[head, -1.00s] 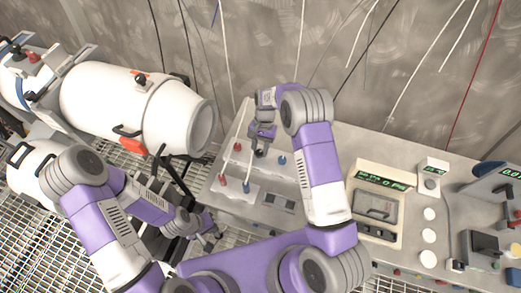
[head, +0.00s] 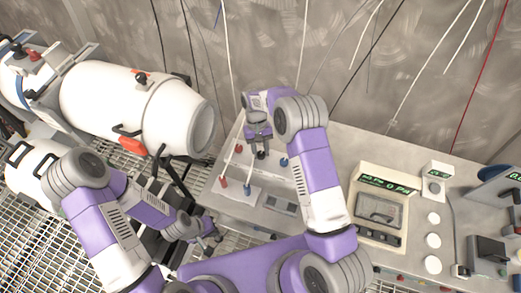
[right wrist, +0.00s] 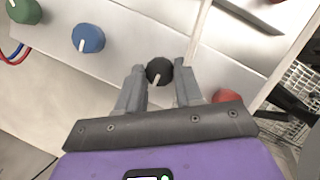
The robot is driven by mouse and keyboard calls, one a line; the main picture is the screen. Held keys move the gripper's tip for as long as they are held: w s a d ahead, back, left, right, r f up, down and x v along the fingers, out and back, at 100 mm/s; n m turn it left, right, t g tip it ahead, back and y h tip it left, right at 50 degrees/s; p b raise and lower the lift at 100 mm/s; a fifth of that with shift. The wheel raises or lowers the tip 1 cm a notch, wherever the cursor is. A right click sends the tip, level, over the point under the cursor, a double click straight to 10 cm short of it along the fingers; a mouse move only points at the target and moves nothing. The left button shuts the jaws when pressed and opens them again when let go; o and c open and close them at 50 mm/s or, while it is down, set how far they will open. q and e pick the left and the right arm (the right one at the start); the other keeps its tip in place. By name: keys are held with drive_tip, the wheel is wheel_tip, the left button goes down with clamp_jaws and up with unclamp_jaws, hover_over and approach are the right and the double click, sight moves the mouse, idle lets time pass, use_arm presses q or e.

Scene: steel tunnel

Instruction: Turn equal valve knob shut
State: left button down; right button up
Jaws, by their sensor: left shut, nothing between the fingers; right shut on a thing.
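A black knob (right wrist: 159,70) with a white pointer line sits on the pale valve panel (right wrist: 75,85). My right gripper (right wrist: 160,78) is shut on it, one grey finger on either side. In the head view my right gripper (head: 260,148) reaches down to the panel, and the black knob (head: 261,155) shows below its fingers. The pointer tilts down and slightly left in the right wrist view. No label on the knob is readable. My left gripper (head: 212,240) is shut and empty, low beside the panel's left side.
Blue (right wrist: 88,38), green (right wrist: 24,10) and red (right wrist: 228,97) knobs sit near the black one. A pressure display (head: 388,184) reading 0 Pa stands on the bench to the right. A large white cylinder (head: 135,105) lies at the left.

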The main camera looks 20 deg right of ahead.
idle(0.3)
drive_tip(key=o, duration=1)
drive_tip(key=shift+o, duration=0.2)
drive_tip(key=v, duration=0.7)
drive_tip(key=shift+r, duration=0.25)
drive_tip(key=shift+w, duration=0.15)
